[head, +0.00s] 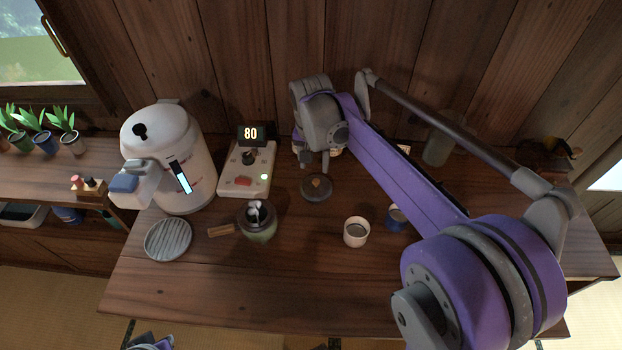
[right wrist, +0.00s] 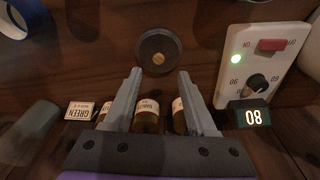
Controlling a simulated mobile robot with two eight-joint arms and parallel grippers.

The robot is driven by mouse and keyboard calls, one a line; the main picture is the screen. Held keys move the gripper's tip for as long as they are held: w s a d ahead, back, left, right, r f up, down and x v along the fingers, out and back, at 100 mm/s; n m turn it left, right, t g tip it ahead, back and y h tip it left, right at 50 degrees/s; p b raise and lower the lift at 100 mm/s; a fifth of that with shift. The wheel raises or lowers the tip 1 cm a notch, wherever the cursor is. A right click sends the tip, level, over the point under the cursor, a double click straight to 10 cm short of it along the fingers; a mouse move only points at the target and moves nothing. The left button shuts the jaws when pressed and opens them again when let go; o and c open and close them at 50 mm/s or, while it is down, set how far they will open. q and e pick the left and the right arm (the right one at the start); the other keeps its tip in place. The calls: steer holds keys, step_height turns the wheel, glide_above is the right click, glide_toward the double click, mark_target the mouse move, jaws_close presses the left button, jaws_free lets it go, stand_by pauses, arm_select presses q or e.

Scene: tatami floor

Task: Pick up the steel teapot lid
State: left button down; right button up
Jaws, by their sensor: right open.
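The teapot lid (head: 316,187) is a small dark round disc with a brass-coloured knob, lying flat on the wooden counter. It also shows in the right wrist view (right wrist: 158,52), just beyond my fingertips. My right gripper (head: 316,160) hangs just behind the lid in the head view. In the right wrist view, its two fingers (right wrist: 159,74) are apart with nothing held between them, and the lid lies apart from them. A greenish pot (head: 260,232) with a wooden side handle stands left of the lid.
A control box (head: 246,180) reading 80 and a large white kettle (head: 190,185) stand left. A white cup (head: 356,232), a blue cup (head: 396,218) and a round ribbed tray (head: 168,250) are nearby. Small labelled jars (right wrist: 147,112) stand along the wall. The front counter is clear.

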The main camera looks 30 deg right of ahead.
mark_target(316, 181)
steer(key=f, duration=0.3)
steer(key=shift+d+f, duration=0.2)
steer(key=shift+w+d+f, duration=0.15)
steer(key=shift+w+f, duration=0.05)
steer(key=shift+f, duration=0.65)
steer(key=shift+w+d+f, duration=0.15)
steer(key=shift+f, duration=0.75)
steer(key=shift+w+d+f, duration=0.15)
steer(key=shift+w+f, duration=0.05)
steer(key=shift+f, duration=0.65)
jaws_close()
